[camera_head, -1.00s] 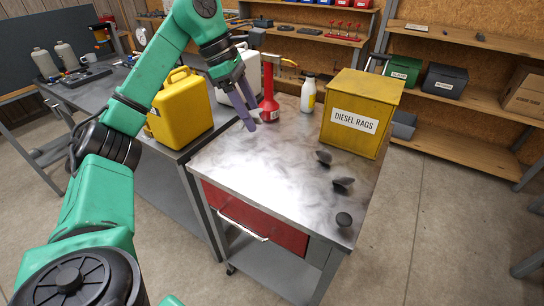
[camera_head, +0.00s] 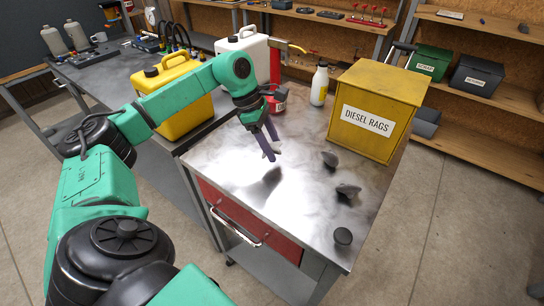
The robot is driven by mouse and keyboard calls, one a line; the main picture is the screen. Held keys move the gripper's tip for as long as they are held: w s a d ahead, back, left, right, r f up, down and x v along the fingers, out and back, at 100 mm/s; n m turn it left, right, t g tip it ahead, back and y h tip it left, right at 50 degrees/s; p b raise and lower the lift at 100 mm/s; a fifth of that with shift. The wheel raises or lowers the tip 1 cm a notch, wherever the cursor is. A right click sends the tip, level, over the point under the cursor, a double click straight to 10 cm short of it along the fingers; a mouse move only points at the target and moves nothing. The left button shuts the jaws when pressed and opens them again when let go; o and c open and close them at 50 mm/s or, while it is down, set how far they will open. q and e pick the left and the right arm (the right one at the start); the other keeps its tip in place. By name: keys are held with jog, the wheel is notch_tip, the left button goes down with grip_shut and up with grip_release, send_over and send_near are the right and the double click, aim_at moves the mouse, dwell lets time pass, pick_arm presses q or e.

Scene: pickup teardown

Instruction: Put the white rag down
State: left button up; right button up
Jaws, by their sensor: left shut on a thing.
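My left gripper (camera_head: 270,148) reaches over the metal bench top (camera_head: 225,170), with its fingers pointing down. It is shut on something. A small whitish patch between the fingers is all that shows of the white rag (camera_head: 269,145); the rest cannot be made out. The fingertips appear to be above the top, with a dark shadow on the metal below them. My right gripper is not in view.
A yellow box marked DIESEL RAGS (camera_head: 378,100) stands at the back right of the bench. Several dark lumps (camera_head: 347,191) lie along the right side. A white bottle (camera_head: 319,84) and a red can (camera_head: 277,99) stand behind the gripper. The front left is clear.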

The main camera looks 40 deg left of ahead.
pick_arm(q)
jog(key=f, duration=0.4)
jog(key=shift+s, duration=0.2)
jog(key=shift+f, duration=0.1)
jog(key=shift+w+f, duration=0.1)
jog(key=o, duration=1.3)
